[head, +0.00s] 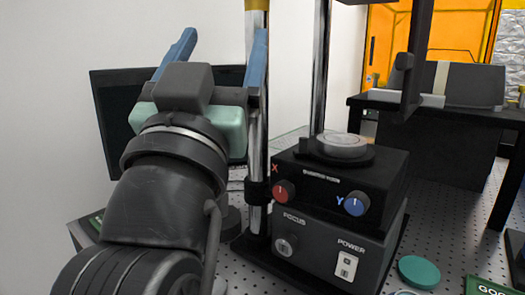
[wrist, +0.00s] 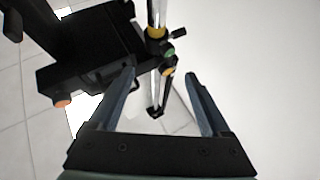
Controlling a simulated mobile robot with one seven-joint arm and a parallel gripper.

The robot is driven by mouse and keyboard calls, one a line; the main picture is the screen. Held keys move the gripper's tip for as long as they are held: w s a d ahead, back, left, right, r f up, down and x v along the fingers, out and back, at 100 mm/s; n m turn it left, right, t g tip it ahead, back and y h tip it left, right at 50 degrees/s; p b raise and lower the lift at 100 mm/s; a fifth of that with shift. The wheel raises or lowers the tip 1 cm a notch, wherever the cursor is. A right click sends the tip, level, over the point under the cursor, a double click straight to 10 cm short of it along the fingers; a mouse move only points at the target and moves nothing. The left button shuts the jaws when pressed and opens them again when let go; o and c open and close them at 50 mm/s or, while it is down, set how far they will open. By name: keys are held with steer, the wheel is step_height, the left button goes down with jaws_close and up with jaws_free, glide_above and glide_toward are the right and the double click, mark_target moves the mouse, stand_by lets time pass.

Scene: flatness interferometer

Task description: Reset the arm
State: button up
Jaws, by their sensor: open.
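My gripper (head: 222,52) is raised at the left in the head view, in front of a dark monitor and a metal post. Its two blue fingers are spread wide with nothing between them. In the wrist view my gripper (wrist: 160,102) also shows open and empty. Beyond its fingers are a black bracket and a metal post (wrist: 157,14) with yellow and green knobs. My arm comes up from the lower left of the head view.
The interferometer (head: 345,190) stands right of my gripper, with red and blue knobs and a round disc (head: 342,145) on top. A teal disc (head: 418,271) lies on the perforated table. A dark monitor (head: 112,115) is behind my gripper. A black table (head: 450,112) stands back right.

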steer(key=s+d+r+n+t+y, duration=0.25)
steer(key=s+d, duration=0.25)
steer(key=s, duration=0.6)
step_height(320, 180, up, 19)
steer(key=w+a+p, duration=0.1)
steer(key=p, duration=1.8)
